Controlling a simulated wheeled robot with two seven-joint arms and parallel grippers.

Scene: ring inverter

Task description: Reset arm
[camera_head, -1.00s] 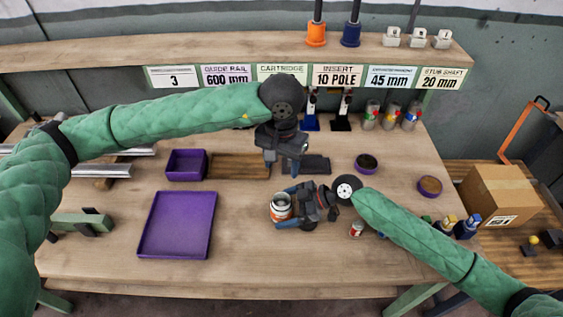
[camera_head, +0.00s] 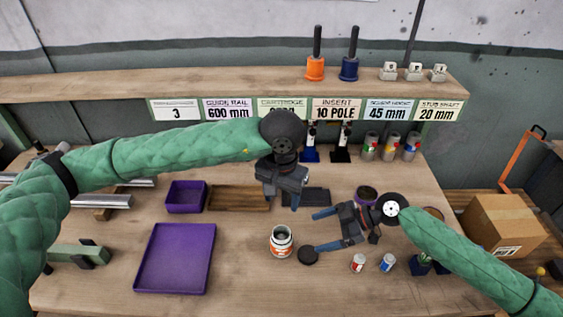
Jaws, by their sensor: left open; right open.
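My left gripper (camera_head: 284,196) is open and empty, hanging above the back middle of the workbench in the head view. My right gripper (camera_head: 315,230) is open, its two fingers spread and pointing left, low over the table. A white jar with an orange-red label (camera_head: 281,242) stands upright just left of my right gripper's fingers, apart from them. A dark round disc (camera_head: 308,255) lies near the lower finger; I cannot tell whether they touch.
A purple tray (camera_head: 150,259) and small purple bin (camera_head: 185,197) are at left. A wooden board (camera_head: 238,198) lies behind. A red-labelled can (camera_head: 358,263) and a blue-labelled can (camera_head: 387,263) stand at front right. A shelf (camera_head: 200,84) spans the back.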

